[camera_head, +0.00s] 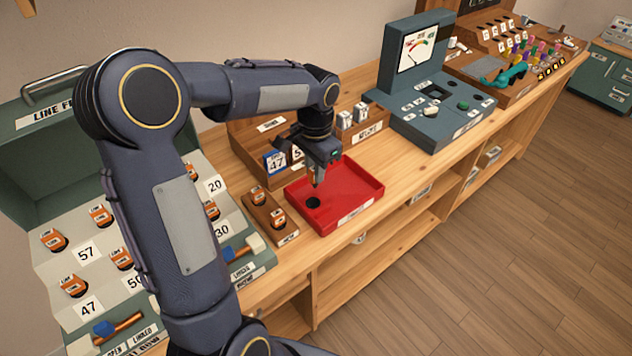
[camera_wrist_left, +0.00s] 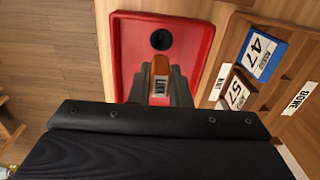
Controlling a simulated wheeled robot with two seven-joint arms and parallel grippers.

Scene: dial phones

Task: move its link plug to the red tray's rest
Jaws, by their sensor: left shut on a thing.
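My left gripper (camera_head: 317,172) is over the red tray (camera_head: 360,196), pointing down. In the left wrist view its two dark fingers (camera_wrist_left: 162,90) are shut on an orange link plug (camera_wrist_left: 160,68) with a white "LINK" label. The red tray (camera_wrist_left: 126,50) has a dark round rest (camera_wrist_left: 161,40) in its floor, which also shows in the head view (camera_head: 313,202). The plug appears above the tray floor and apart from the rest, to one side of it. In the head view the plug is mostly hidden by the fingers. My right gripper is out of view.
A wooden block with orange plugs (camera_head: 262,207) stands left of the tray. A wooden rack with a blue "47" card (camera_head: 275,162) stands behind. The green line panel (camera_head: 40,262) is at left, a meter console (camera_head: 440,118) at right. Bench between tray and console is clear.

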